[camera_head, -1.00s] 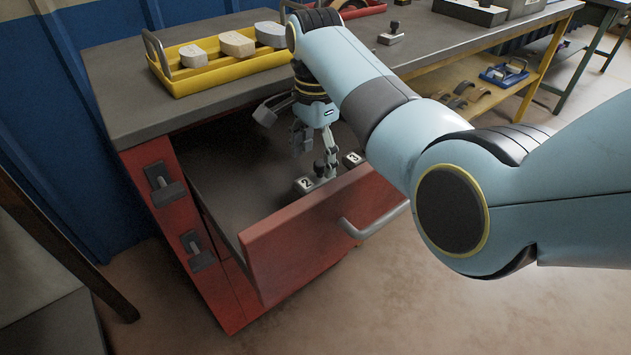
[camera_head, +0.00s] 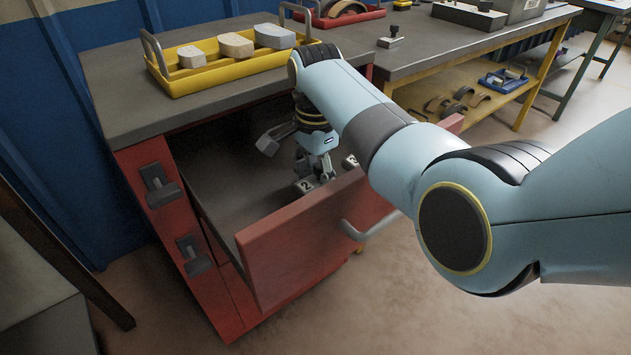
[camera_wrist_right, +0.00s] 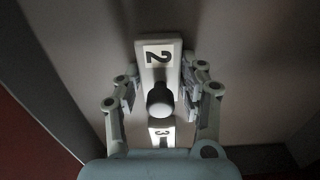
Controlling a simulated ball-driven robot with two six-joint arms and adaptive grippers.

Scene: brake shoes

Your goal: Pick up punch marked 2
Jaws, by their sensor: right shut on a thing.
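The punch marked 2 (camera_head: 304,186) sits in the open red drawer (camera_head: 310,232), near its front wall. In the right wrist view the punch marked 2 (camera_wrist_right: 158,62) shows its white label and round dark knob between my fingers. My right gripper (camera_head: 322,176) reaches down into the drawer and is shut on this punch; its fingers (camera_wrist_right: 160,98) are on both sides of it. The punch marked 3 (camera_head: 350,162) stands just beside, and its label (camera_wrist_right: 162,134) shows below the knob in the wrist view. My left gripper is not in view.
A yellow tray (camera_head: 180,87) with several pale blocks stands on the bench top (camera_head: 115,100) above the drawer. A dark-handled stamp (camera_head: 391,40) is on the bench behind. The left part of the drawer floor (camera_head: 235,180) is bare.

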